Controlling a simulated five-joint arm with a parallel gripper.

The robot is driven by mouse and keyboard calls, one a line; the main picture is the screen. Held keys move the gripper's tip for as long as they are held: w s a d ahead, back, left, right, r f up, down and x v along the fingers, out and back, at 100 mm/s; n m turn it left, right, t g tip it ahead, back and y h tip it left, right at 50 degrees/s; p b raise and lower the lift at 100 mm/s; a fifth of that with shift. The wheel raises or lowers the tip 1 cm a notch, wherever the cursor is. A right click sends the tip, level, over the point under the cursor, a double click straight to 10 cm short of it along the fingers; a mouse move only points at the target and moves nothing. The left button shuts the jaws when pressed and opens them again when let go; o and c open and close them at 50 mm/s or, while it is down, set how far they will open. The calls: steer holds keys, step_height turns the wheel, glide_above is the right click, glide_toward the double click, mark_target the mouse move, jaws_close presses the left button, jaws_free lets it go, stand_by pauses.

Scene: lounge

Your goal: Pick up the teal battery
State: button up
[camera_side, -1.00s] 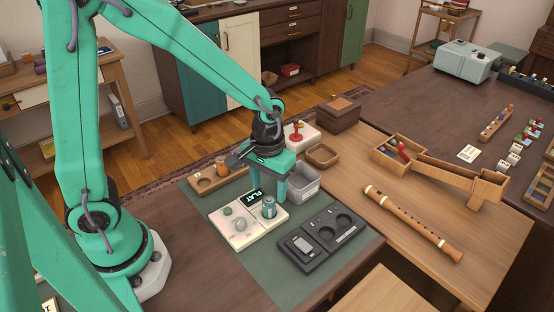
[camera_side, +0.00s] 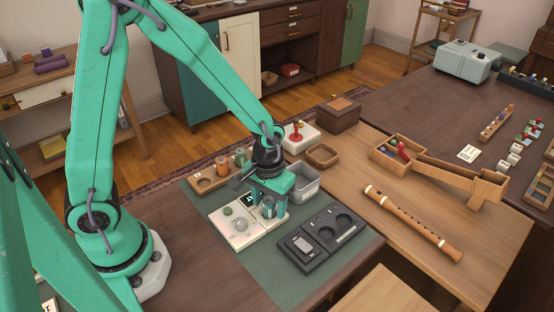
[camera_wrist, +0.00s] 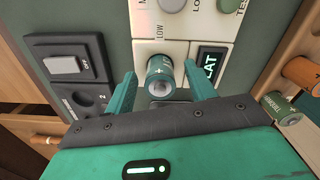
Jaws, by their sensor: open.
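The teal battery (camera_side: 269,207) stands upright on a cream tester panel (camera_side: 239,238). In the wrist view the battery (camera_wrist: 160,76) shows its grey top end with a plus mark, and its teal side carries lettering. My gripper (camera_wrist: 160,84) is open, with one finger on each side of the battery. A gap shows between the battery and the left finger; the right finger is close to it, and contact cannot be told. In the side view my gripper (camera_side: 269,204) is low over the tester and partly hides the battery.
The tester has a dark display (camera_wrist: 210,68), a knob and a green button. A black device (camera_side: 318,238) lies in front on the green mat. Behind are a wooden tray (camera_side: 203,184) holding an orange and a green battery, and a grey bin (camera_side: 304,186).

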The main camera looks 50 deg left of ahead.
mark_target(269, 200)
stand_by(0.3)
jaws_close()
steer(key=shift+r, duration=0.1)
steer(key=shift+r, duration=1.05)
step_height(269, 200, up, 2)
steer(key=shift+r, duration=0.1)
steer(key=s+d+r, duration=0.6)
steer(key=s+d, duration=0.2)
steer(key=shift+d+r, duration=0.25)
steer(key=shift+d, duration=0.05)
steer(key=shift+w, duration=0.1)
